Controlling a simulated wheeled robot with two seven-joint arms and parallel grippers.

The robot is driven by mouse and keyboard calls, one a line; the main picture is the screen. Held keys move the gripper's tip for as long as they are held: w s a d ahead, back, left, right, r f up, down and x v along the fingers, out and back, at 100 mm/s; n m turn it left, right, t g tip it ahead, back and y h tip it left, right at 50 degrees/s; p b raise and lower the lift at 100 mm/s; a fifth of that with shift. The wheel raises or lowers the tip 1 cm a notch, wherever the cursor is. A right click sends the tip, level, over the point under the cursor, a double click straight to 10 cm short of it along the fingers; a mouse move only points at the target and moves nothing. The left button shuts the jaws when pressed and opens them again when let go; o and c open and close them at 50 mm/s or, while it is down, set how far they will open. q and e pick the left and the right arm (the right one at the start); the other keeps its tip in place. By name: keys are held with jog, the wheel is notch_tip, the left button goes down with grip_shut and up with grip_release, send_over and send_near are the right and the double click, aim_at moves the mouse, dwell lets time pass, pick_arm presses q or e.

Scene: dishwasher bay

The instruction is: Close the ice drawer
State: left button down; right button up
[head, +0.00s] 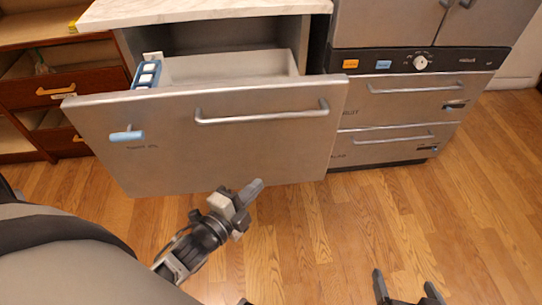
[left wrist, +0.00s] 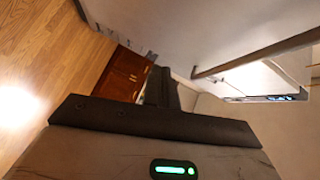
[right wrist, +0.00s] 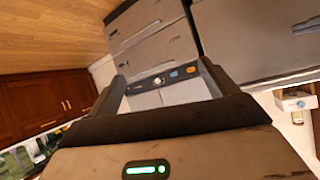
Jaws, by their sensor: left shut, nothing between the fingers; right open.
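The ice drawer (head: 215,145) is a wide grey metal drawer under the counter, pulled out, with its pale inner bin (head: 230,66) showing from above. It has a long bar handle (head: 262,114) and a small light-blue knob (head: 127,135) at the left. My left gripper (head: 253,188) is shut and empty, near the drawer front's lower edge in the picture; contact cannot be told. A drawer front with its bar handle also shows in the left wrist view (left wrist: 250,58). My right gripper (head: 408,288) is open and empty over the floor at the lower right, apart from the drawer.
A blue ice tray (head: 147,74) sits at the drawer's left inner corner. To the right stands an appliance (head: 425,62) with a dial and two shut drawers. Brown wooden drawers (head: 65,90) stand at the left. The wooden floor (head: 475,215) at the right is clear.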

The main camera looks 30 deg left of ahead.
pick_arm(q)
jog(key=f+m, duration=0.1)
jog(key=m, duration=0.1)
jog(key=m+t, duration=0.1)
send_near(285, 140)
jog(key=w+d, duration=0.2)
jog(key=d, duration=0.1)
jog(key=w, duration=0.1)
jog(key=w+a, duration=0.1)
jog(key=w, duration=0.1)
jog(key=shift+a+f+h+b, duration=0.1)
jog(key=shift+a+h+b, duration=0.15)
jog(key=shift+h+b, duration=0.15)
jog(key=shift+w+a, duration=0.35)
jog(key=shift+w, duration=0.05)
